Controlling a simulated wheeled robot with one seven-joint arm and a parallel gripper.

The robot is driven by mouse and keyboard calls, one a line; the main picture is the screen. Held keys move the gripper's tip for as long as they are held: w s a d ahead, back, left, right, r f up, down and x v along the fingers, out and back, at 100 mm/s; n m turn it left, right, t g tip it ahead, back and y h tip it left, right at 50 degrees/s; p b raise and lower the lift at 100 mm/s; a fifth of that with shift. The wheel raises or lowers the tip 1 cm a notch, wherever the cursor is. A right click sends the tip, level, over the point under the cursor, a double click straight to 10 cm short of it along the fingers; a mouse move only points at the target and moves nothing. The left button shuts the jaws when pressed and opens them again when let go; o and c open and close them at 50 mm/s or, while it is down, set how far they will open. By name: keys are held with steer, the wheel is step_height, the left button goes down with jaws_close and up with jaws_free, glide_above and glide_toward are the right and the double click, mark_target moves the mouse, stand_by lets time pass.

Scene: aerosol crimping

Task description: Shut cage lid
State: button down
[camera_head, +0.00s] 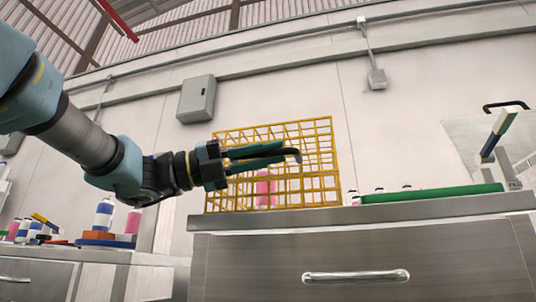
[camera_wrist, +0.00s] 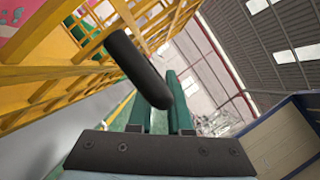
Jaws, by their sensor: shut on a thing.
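The yellow wire cage (camera_head: 328,185) stands on the steel counter, with a pink can (camera_head: 265,188) inside. Its grid lid (camera_head: 320,132) appears raised above the box; its exact angle is hard to tell. My gripper (camera_head: 284,154) reaches in from the left in front of the grid. Its green fingers are shut on a black handle (camera_head: 295,153), which shows as a dark rod across the fingers in the wrist view (camera_wrist: 138,68). The handle's join to the lid is hidden. Yellow cage bars (camera_wrist: 60,75) fill the upper left of the wrist view.
A green tray (camera_head: 430,194) with small items behind it lies right of the cage on the counter (camera_head: 230,220). Bottles and a can (camera_head: 133,221) stand on a lower bench at left. A grey box (camera_head: 196,98) hangs on the wall. Space above the cage looks clear.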

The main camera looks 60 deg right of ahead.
steer(key=shift+f, duration=0.4)
steer(key=c, duration=0.8)
jaws_free()
steer(key=shift+c, duration=0.2)
steer(key=shift+r, duration=0.1)
steer(key=shift+w, duration=0.1)
steer(key=shift+w+a, duration=0.2)
steer(key=shift+w, duration=0.05)
steer(key=p+v, duration=0.3)
steer(key=v, duration=0.7)
